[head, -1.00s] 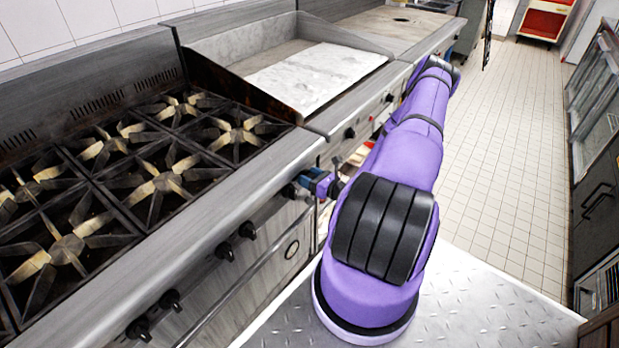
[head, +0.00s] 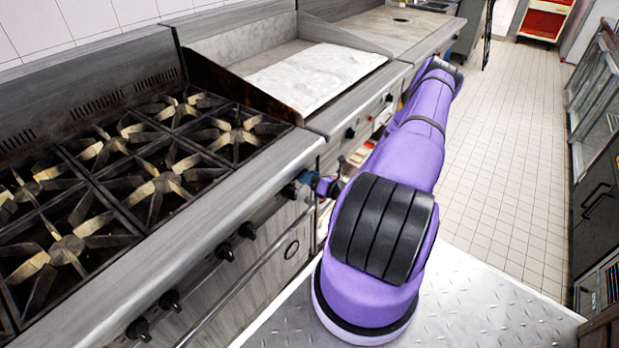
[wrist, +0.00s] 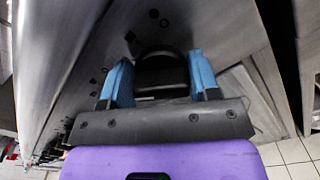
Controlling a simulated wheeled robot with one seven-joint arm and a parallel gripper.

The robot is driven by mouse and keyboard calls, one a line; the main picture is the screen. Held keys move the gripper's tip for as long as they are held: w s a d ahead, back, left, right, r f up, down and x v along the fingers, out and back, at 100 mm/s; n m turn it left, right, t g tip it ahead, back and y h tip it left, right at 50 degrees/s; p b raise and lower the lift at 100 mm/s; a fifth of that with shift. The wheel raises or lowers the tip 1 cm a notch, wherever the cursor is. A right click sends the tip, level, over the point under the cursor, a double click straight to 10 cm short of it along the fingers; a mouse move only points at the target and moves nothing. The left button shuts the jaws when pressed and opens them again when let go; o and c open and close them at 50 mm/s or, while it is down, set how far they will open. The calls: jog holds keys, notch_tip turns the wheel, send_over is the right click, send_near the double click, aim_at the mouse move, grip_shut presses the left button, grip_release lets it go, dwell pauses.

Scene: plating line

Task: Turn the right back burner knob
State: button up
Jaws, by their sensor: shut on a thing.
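The range (head: 255,180) has six star-shaped burner grates on top. The right back burner (head: 180,106) is at the far right of the top. Black knobs line its front panel, such as the pair (head: 236,241) near the middle. My gripper (wrist: 160,75) has its blue fingers on either side of a black knob (wrist: 160,58) in the wrist view, shut on it. In the head view my gripper (head: 306,179) is at the right end of the panel, beside a dark knob (head: 290,191). The held knob's pointer and angle cannot be made out.
A flat griddle (head: 318,75) adjoins the range on the right, with its own front knob (head: 350,132). An oven handle bar (head: 255,262) runs below the knobs. The tiled floor (head: 510,170) is clear to the right.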

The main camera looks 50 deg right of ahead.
jog(key=m, duration=0.5)
jog(key=shift+d+f+m, duration=0.1)
jog(key=shift+f+m, duration=0.05)
jog(key=shift+m, duration=0.15)
jog(key=m, duration=0.5)
jog(key=shift+f, duration=0.15)
jog(key=shift+m, duration=0.3)
jog(key=o, duration=0.9)
jog(key=s, duration=1)
jog(key=shift+s+d, duration=0.4)
jog(key=shift+d, duration=0.05)
jog(key=shift+s, duration=0.1)
